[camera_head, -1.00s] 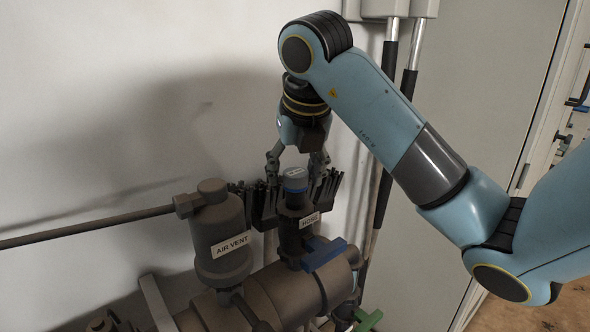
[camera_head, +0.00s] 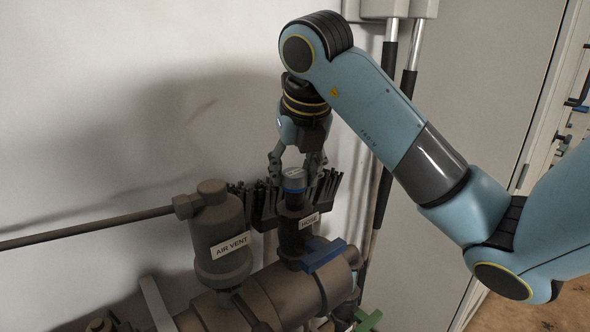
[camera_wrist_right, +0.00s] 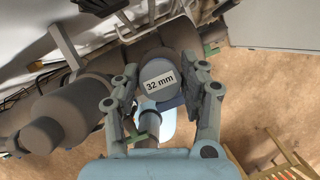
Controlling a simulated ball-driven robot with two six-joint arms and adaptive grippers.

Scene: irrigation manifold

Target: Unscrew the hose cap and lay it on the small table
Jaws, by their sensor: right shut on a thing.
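The hose cap (camera_head: 293,183) has a grey top and a blue band, and sits upright on the dark pipe stub (camera_head: 296,230) labelled HOSE. In the right wrist view, the round top of the cap (camera_wrist_right: 160,79) bears a "32 mm" label. My right gripper (camera_head: 295,178) points down from above, its fingers on both sides of the cap and shut on it. In the right wrist view, the right gripper (camera_wrist_right: 162,92) has one finger on each side of the cap. My left gripper is out of view. I cannot make out the small table for certain.
The AIR VENT canister (camera_head: 221,235) stands close on the left. A blue lever (camera_head: 324,254) lies below the stub. Dark bristle-like strips (camera_head: 325,190) stand behind the cap. A slatted wooden piece (camera_wrist_right: 285,160) shows at the lower right of the wrist view, over brown ground.

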